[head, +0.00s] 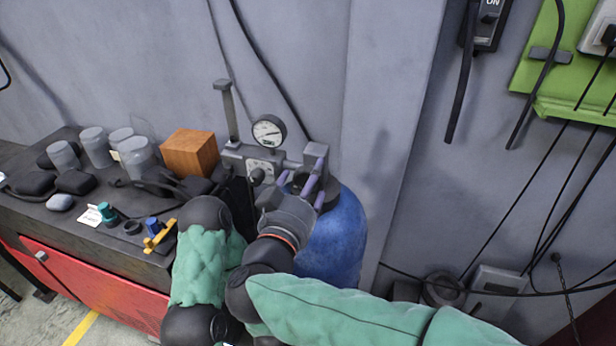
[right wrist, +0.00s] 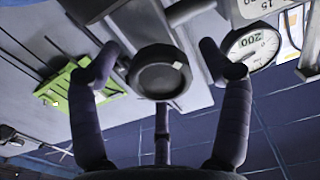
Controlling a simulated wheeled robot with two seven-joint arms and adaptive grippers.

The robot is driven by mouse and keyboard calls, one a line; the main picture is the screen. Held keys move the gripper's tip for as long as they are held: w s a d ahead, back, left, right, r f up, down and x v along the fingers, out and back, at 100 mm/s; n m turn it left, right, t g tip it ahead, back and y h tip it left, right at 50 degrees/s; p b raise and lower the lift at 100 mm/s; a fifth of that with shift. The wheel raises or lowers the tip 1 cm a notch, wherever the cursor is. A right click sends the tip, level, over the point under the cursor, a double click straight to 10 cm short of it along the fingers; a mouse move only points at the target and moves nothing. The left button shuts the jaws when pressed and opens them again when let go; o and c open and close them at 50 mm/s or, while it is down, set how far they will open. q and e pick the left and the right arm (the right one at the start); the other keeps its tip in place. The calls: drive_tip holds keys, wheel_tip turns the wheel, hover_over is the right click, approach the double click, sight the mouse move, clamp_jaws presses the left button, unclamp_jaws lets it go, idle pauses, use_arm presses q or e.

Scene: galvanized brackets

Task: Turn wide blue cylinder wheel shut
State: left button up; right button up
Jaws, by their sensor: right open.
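The wide blue cylinder (head: 340,240) stands upright against the wall, partly hidden behind my right arm. Its dark round wheel (right wrist: 160,74) shows in the right wrist view, between the two fingers. My right gripper (right wrist: 157,63) is open, with one finger on each side of the wheel and visible gaps to both. In the head view the right gripper (head: 307,183) is over the cylinder's top, and its fingers and hand hide most of the wheel.
A pressure gauge (head: 268,131) and grey valve block (head: 250,160) sit beside the cylinder's top. A dark bench (head: 60,222) at left carries jars and a wooden block (head: 189,153). A green panel (head: 565,65) and hanging cables are at right.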

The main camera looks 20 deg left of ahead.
drive_tip(key=shift+w, duration=0.45)
drive_tip(key=shift+c, duration=0.4)
drive_tip(key=c, duration=1.1)
